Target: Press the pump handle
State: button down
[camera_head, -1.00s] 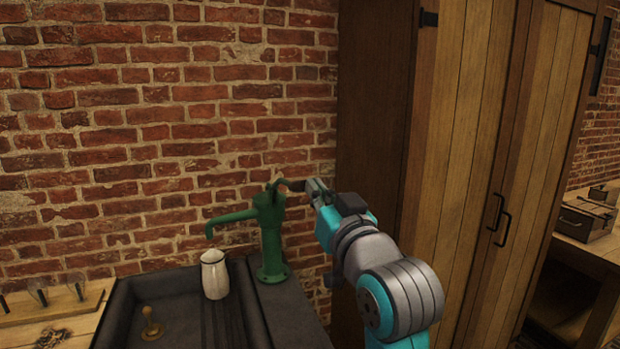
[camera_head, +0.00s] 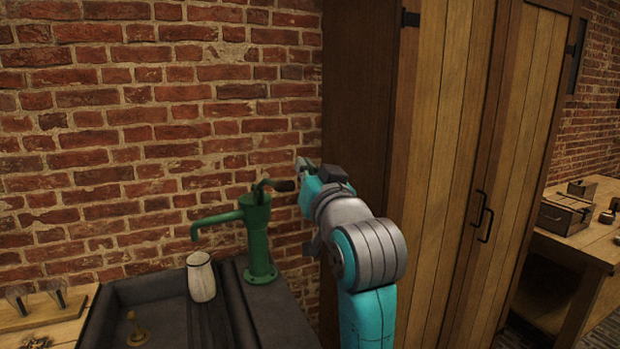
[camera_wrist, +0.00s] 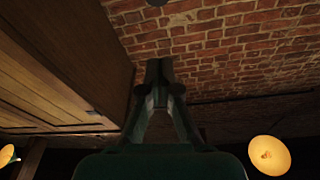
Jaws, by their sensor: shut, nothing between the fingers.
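The green pump (camera_head: 258,235) stands upright on the dark ledge beside the sink, its spout pointing left. Its handle (camera_head: 266,184) curves from the pump's top to the right and ends in a dark grip (camera_head: 284,185). My gripper (camera_head: 301,164) is just right of and above this grip in the head view, seemingly apart from it. In the wrist view the fingers (camera_wrist: 158,78) are together, with nothing seen between them. A small dark shape at the top edge of the wrist view is too cut off to name.
A cream pitcher (camera_head: 201,277) stands left of the pump by the dark sink (camera_head: 160,285). A brick wall (camera_head: 150,120) is close behind. A tall wooden cabinet (camera_head: 440,150) stands to the right of the pump, near my arm.

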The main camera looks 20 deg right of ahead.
jog(key=shift+w+a+f, duration=0.1)
jog(key=shift+w+f, duration=0.4)
jog(key=shift+w, duration=0.25)
jog(key=shift+w+a+f, duration=0.1)
jog(key=shift+w+f, duration=0.35)
jog(key=shift+w, duration=0.3)
jog(key=shift+w+a+f, duration=0.1)
jog(key=shift+w+f, duration=0.4)
jog(key=shift+w, duration=0.25)
jog(key=shift+f, duration=0.15)
